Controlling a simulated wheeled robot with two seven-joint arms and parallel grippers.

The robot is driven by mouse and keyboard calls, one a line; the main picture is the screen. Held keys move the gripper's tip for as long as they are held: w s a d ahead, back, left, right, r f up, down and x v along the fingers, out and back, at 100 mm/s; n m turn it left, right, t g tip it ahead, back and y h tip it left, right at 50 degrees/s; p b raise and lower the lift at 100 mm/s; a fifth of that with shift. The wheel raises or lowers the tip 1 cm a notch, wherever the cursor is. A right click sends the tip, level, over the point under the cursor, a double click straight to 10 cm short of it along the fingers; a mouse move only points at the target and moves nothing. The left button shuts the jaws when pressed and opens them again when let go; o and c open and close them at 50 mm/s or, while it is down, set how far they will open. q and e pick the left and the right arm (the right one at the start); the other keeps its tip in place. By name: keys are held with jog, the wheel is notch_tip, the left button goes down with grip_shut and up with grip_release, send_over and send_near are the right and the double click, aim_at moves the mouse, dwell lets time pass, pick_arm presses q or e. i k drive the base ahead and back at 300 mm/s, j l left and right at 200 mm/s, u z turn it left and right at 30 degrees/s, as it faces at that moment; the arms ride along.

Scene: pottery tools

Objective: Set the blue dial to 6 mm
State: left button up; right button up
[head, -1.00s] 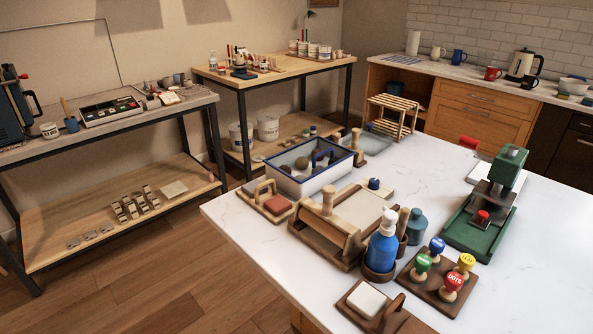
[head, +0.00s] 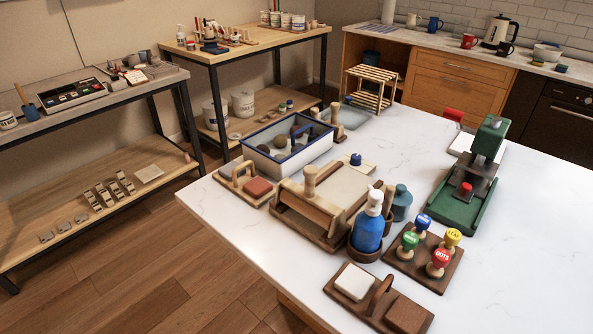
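A small blue knob (head: 356,159), which looks like the blue dial, sits at the back right of a wooden slab-rolling board (head: 296,233) on the white island counter. A small pale board (head: 366,170) lies under or beside the knob. Any marks or numbers on it are too small to read, so its setting cannot be told. Neither of my grippers is in view.
A blue bottle (head: 368,232), a teal jar (head: 401,203) and a stamp rack (head: 424,264) stand right of the board. A blue-rimmed tub (head: 287,147) is behind it. A green press (head: 468,185) stands farther right. The counter's right side is clear.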

aim_at(355, 161)
jog(key=j+z, duration=0.35)
jog(key=z, duration=0.15)
jog(key=j+z, duration=0.45)
jog(key=k+j+z, duration=0.15)
jog(key=z, duration=0.35)
jog(key=j, duration=0.1)
